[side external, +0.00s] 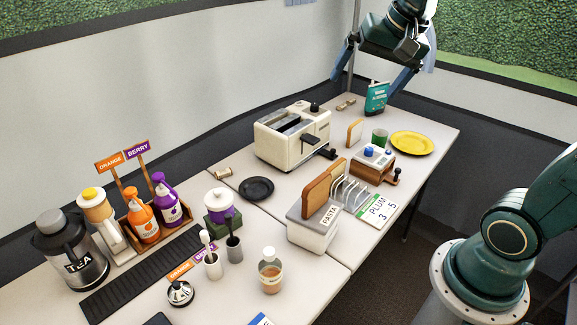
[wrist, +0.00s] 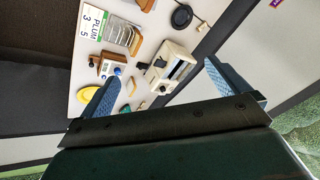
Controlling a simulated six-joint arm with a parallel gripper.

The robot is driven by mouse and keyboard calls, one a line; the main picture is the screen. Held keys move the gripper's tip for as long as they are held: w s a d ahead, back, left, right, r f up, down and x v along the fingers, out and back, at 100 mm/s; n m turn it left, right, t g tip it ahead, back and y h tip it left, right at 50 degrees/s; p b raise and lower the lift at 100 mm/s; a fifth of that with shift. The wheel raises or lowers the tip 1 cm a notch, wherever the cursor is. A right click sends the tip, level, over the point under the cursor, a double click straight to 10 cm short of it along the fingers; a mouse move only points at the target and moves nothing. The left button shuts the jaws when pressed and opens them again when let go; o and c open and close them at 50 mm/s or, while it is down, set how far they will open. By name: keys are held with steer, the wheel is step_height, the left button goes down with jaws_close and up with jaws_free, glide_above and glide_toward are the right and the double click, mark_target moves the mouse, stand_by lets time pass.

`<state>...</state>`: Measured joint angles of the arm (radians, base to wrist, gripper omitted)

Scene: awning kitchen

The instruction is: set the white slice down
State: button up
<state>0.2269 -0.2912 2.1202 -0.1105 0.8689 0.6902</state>
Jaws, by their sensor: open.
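A pale slice with a brown crust (side external: 355,133) appears to stand upright on the table, between the toaster and the green cup; I take it as the white slice. It also shows small in the wrist view (wrist: 131,87). My gripper (side external: 368,82) is open and empty, high above the far end of the table, with its fingers wide apart. In the wrist view my gripper (wrist: 160,76) has nothing between its fingers but the distant table. The cream toaster (side external: 290,138) stands left of the slice. Brown slices (side external: 322,190) stand by the wire rack (side external: 350,194).
The yellow plate (side external: 411,143) lies empty at the right edge. A black plate (side external: 257,188) lies left of the toaster. Bottles and jars crowd the near left.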

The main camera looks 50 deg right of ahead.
steer(key=s+a+f+n, duration=0.2)
steer(key=s+n, duration=0.2)
steer(key=s, duration=0.2)
steer(key=s+a+f+n, duration=0.2)
steer(key=s+a+n, duration=0.1)
steer(key=s+n, duration=0.2)
steer(key=s, duration=0.2)
steer(key=shift+s+f, duration=0.15)
steer(key=shift+s, duration=0.15)
